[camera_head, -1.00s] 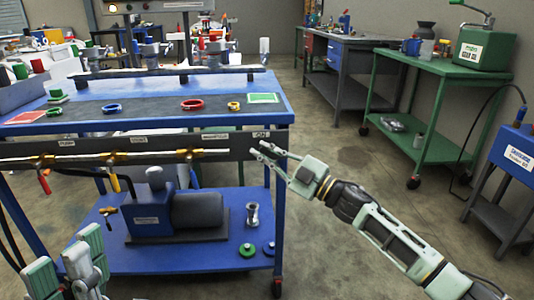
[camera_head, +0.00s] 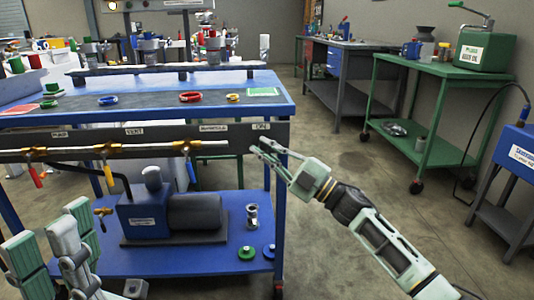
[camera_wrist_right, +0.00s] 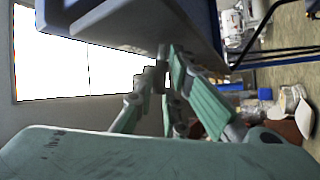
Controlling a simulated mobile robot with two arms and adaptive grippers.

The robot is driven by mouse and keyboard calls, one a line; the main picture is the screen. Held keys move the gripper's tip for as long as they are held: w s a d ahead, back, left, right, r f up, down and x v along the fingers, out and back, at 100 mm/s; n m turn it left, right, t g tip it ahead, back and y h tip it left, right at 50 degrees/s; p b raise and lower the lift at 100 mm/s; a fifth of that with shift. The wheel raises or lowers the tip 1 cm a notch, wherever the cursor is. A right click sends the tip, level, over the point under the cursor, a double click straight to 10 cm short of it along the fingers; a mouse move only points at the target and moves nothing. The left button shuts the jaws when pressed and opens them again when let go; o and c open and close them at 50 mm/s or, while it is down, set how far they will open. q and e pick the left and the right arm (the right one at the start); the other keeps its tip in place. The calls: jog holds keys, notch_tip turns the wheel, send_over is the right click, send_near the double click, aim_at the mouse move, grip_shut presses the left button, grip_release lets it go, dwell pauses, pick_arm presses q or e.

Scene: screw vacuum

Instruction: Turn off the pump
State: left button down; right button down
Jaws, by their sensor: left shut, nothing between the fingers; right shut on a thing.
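The pump (camera_head: 190,214) is a dark blue and black unit on the blue lower shelf of the workbench. My right gripper (camera_head: 262,150) is at the panel's right end, below that label. Its fingers are shut on a small part there, which they hide. In the right wrist view, my fingers (camera_wrist_right: 165,88) reach the dark panel edge. My left gripper (camera_head: 72,225) is shut and empty at lower left.
Coloured rings and a green square (camera_head: 263,92) lie on the bench top. A green cart (camera_head: 440,110) stands at right. The floor between is open.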

jog(key=c, duration=1.8)
grip_release()
jog(key=v, duration=1.2)
